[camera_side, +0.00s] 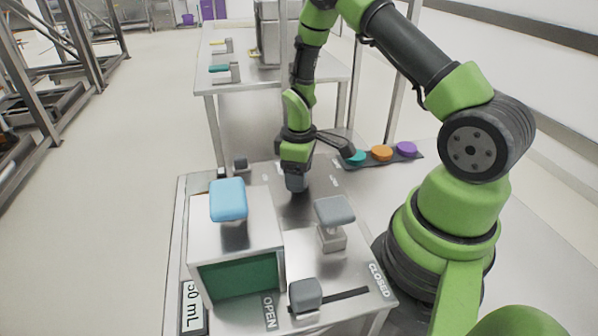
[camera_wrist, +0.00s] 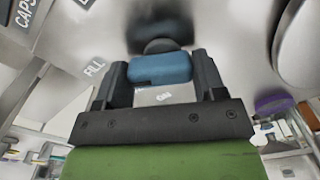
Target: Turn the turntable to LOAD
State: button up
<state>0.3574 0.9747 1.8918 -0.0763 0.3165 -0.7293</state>
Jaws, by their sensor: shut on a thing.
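My gripper (camera_side: 297,186) points down over the back part of the metal bench. In the wrist view its two dark fingers (camera_wrist: 160,80) are shut on a blue handle (camera_wrist: 160,68), one finger on each side. Behind the handle is a dark round part (camera_wrist: 158,44). A FILL label (camera_wrist: 94,69) lies to the left of the handle, and a CAPS label (camera_wrist: 25,14) is at the upper left corner. I cannot make out the turntable's full outline or a LOAD mark.
A metal box (camera_side: 205,256) with a green front and a light blue top knob (camera_side: 228,200) stands at the front left. A grey-blue knob (camera_side: 334,210) stands to its right. A slider knob (camera_side: 305,295) sits between OPEN and CLOSED. Teal, orange (camera_side: 381,152) and purple buttons lie behind.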

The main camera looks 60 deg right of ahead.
jog(key=m, duration=0.6)
jog(key=shift+s+m, duration=0.15)
jog(key=shift+m, duration=0.15)
jog(key=m, duration=0.5)
jog(key=shift+s+a+m, duration=0.1)
jog(key=shift+m, duration=0.2)
jog(key=o, duration=0.9)
jog(key=shift+r, duration=0.15)
notch_tip(320, 180, up, 9)
jog(key=shift+r, duration=0.35)
